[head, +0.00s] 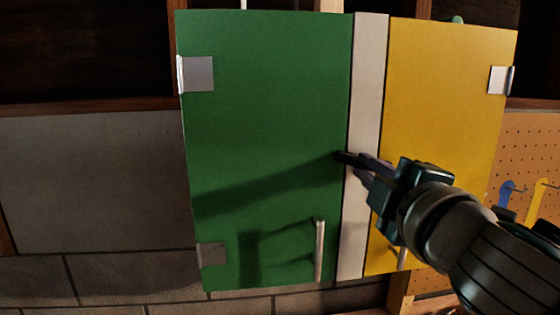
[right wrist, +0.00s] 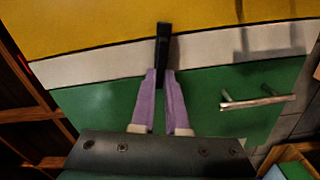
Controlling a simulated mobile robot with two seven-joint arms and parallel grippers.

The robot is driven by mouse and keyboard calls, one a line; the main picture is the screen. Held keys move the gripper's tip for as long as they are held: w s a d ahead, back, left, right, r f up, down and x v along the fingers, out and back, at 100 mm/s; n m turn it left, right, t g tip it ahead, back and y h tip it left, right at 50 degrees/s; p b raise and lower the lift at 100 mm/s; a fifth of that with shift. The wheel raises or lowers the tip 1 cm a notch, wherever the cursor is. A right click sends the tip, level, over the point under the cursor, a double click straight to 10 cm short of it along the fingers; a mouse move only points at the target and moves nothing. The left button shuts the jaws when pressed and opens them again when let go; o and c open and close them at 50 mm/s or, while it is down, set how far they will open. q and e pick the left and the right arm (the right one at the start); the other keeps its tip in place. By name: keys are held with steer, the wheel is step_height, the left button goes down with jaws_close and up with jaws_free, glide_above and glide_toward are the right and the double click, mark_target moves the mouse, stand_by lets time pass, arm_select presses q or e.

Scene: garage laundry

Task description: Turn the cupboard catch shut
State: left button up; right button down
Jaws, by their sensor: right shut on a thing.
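The cupboard has a green door (head: 265,130) on the left and a yellow door (head: 440,110) on the right, with a pale upright strip (head: 366,80) between them. Both doors look closed. The catch, a small black bar (head: 347,157), lies across the strip at mid height, its left end at the green door's edge. It also shows in the right wrist view (right wrist: 163,42). My right gripper (head: 362,164) reaches in from the right, and its purple fingers (right wrist: 160,76) are shut on the catch. They partly hide it. My left gripper is out of view.
A metal bar handle (head: 320,250) is low on the green door; another (head: 403,258) is on the yellow door, partly behind my arm. Metal hinges (head: 198,73) sit at the outer edges. A pegboard with tools (head: 530,150) is at right; block wall (head: 95,180) at left.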

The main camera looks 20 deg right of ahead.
steer(key=shift+a+f+n, duration=0.1)
steer(key=shift+f+n, duration=0.05)
steer(key=shift+n, duration=1.35)
steer(key=c, duration=0.9)
jaws_free()
steer(key=shift+f, duration=0.1)
steer(key=b+v, duration=0.3)
steer(key=v, duration=0.6)
steer(key=shift+s+b, duration=0.4)
steer(key=shift+s, duration=0.05)
